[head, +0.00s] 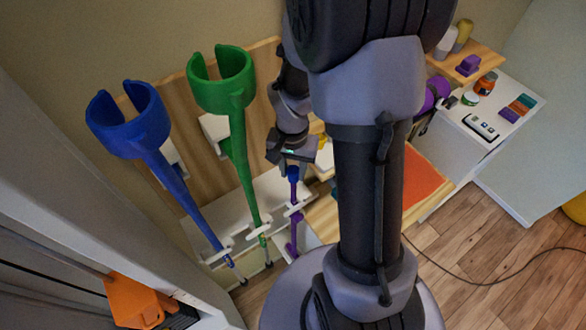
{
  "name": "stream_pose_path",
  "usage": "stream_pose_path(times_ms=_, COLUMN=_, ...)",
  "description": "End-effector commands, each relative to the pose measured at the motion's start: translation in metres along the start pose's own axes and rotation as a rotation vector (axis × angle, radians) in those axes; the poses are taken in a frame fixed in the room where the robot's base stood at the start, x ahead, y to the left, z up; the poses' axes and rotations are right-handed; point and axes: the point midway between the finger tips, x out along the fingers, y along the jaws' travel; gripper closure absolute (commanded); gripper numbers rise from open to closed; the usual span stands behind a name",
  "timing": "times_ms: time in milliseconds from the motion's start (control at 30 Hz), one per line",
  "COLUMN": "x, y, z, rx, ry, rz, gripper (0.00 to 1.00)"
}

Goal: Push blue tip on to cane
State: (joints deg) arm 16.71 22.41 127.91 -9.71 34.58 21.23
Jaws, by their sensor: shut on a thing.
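My gripper (292,164) points down near the middle of the head view and is shut on the blue tip (293,174). The tip is small and mostly covered by the jaws. Directly below it, a cane with purple parts (294,220) stands upright in a white holder, with its purple end (291,249) at the bottom.
A blue crutch (165,170) and a green crutch (238,150) stand in white clips to the left. An orange object (138,302) is at the lower left. A white cabinet (480,150) with small items is at the right. My own arm hides the centre.

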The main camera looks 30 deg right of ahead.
Motion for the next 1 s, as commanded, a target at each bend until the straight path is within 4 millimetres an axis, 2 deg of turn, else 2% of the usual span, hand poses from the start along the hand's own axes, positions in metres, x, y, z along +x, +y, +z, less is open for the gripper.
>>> stream_pose_path(times_ms=1000, x=0.019, y=0.000, z=0.000, rx=0.000, ry=-0.001, rz=0.001, gripper=1.00)
